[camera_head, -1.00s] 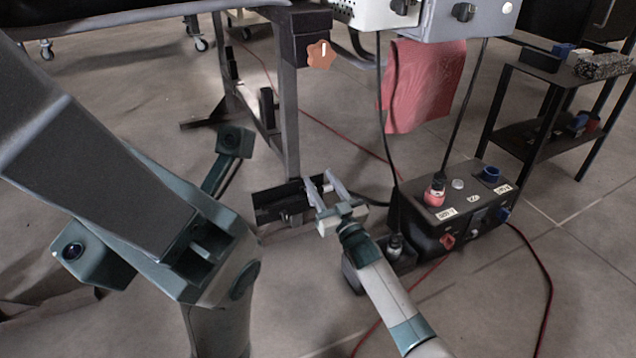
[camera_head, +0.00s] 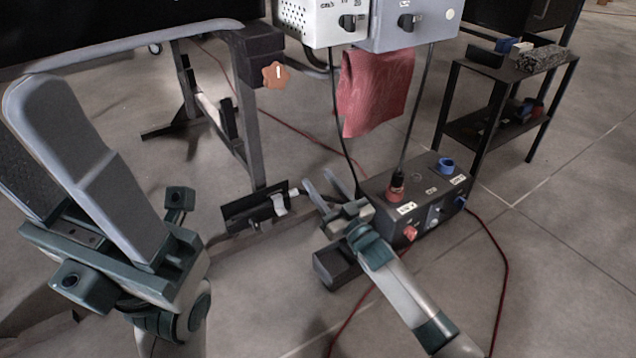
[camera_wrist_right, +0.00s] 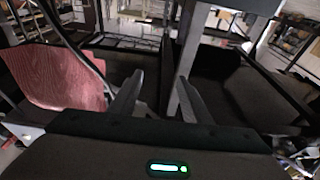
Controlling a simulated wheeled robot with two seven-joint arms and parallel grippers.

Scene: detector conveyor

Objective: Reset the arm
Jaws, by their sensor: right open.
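My right gripper (camera_head: 319,178) is open and empty in the middle of the head view, in front of a dark bracket by the table leg and left of a black control box. In the right wrist view its two fingers (camera_wrist_right: 160,88) stand apart with nothing between them. My left gripper (camera_head: 85,165) is large and close at the left of the head view, its grey fingers pointing up. I cannot tell whether its fingers are apart.
The black control box (camera_head: 418,200) stands on the floor with cables. A red cloth (camera_head: 374,92) hangs below grey switch boxes (camera_head: 412,22); the cloth also shows in the wrist view (camera_wrist_right: 55,78). A black shelf (camera_head: 505,85) stands at the right. The floor at lower right is mostly clear.

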